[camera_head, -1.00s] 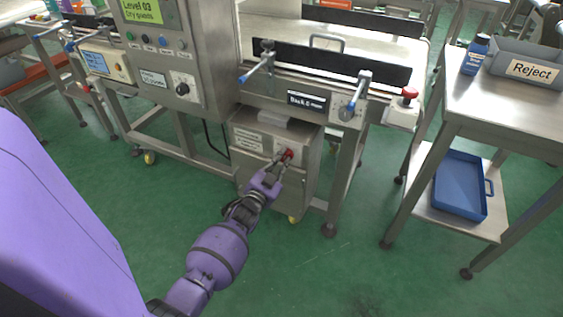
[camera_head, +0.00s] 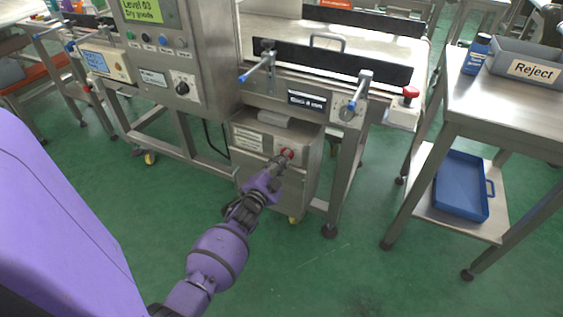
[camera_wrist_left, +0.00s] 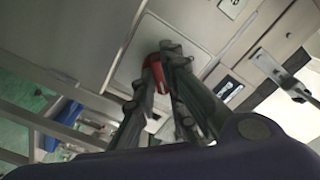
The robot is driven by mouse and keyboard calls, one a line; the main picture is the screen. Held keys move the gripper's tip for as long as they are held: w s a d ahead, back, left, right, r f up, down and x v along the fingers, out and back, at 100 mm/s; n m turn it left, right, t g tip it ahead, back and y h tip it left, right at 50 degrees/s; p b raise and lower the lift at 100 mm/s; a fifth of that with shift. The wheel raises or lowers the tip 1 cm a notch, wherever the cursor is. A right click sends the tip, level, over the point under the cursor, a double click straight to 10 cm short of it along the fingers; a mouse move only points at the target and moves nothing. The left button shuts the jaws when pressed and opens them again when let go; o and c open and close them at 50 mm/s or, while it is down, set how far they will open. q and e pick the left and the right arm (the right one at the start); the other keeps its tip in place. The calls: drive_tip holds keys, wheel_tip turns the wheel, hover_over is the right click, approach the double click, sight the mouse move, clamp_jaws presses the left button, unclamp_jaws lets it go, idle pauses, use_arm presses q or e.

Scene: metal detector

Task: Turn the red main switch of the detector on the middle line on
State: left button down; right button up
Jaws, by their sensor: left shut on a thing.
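The red main switch (camera_head: 288,153) sits on the front of a steel cabinet (camera_head: 262,172) below the conveyor of the detector on the middle line. My left gripper (camera_head: 280,161) reaches it from the front left and is shut on it. In the left wrist view the fingers (camera_wrist_left: 168,72) close around the red switch handle (camera_wrist_left: 153,68), which is partly hidden between them. My right gripper is not in view.
A control cabinet (camera_head: 178,60) with a green "Level 03" label stands at the upper left. A red emergency button (camera_head: 410,92) sits at the conveyor's right end. A steel table (camera_head: 510,110) stands on the right, with a blue tray (camera_head: 461,187) on its lower shelf. Green floor is free in front.

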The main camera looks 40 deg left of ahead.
use_arm(q)
drive_tip(key=shift+f, duration=0.1)
drive_tip(key=c, duration=1.8)
unclamp_jaws()
drive_tip(key=shift+s, duration=0.1)
drive_tip(key=v, duration=1.2)
